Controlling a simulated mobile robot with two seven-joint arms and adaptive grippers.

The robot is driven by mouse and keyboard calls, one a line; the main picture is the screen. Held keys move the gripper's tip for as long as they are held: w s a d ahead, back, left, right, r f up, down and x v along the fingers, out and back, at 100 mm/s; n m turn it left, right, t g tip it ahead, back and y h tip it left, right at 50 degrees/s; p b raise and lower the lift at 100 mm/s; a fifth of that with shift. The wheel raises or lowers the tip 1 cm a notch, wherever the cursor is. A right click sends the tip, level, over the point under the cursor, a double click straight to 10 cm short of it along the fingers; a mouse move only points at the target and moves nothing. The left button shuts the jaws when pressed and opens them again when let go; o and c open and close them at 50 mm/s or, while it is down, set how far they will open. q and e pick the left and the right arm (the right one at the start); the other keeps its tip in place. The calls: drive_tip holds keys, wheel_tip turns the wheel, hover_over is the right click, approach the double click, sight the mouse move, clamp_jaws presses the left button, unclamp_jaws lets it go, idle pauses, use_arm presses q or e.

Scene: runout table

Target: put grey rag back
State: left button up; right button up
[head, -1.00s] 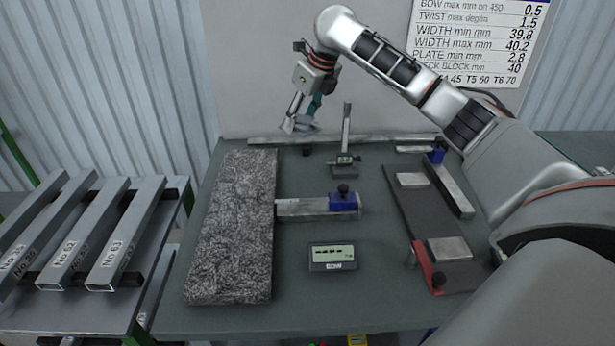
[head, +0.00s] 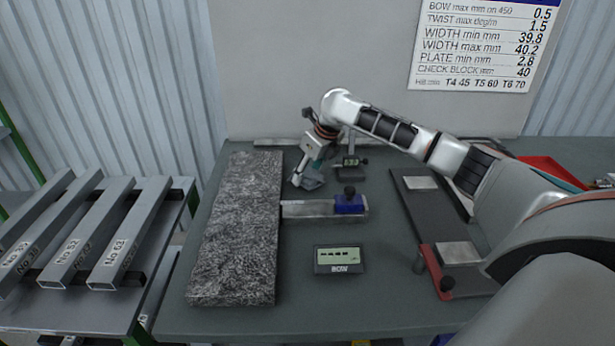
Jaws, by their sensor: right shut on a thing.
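The grey rag (head: 310,183) is a small crumpled grey piece at the fingertips of my right gripper (head: 307,174). The right gripper is shut on it, pointing down, low over the table just right of the speckled granite plate (head: 235,235). I cannot tell whether the rag touches the table. The fingers and arm hide part of the rag. My left gripper is out of view.
A steel bar with a blue block (head: 349,204) lies just in front of the rag. A dial gauge stand (head: 350,162) is close on its right. A display box (head: 339,259) and a dark fixture (head: 420,206) are nearer and right. Steel tubes (head: 118,245) lie on the left rack.

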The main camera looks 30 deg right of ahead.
drive_tip(key=shift+f, duration=0.65)
drive_tip(key=o, duration=1.1)
drive_tip(key=shift+f, duration=0.1)
drive_tip(key=shift+r, duration=0.4)
drive_tip(key=p+v, duration=0.1)
drive_tip(key=v, duration=1)
drive_tip(key=shift+s+d+r, duration=0.1)
drive_tip(key=shift+s+r, duration=0.1)
drive_tip(key=shift+s, duration=0.1)
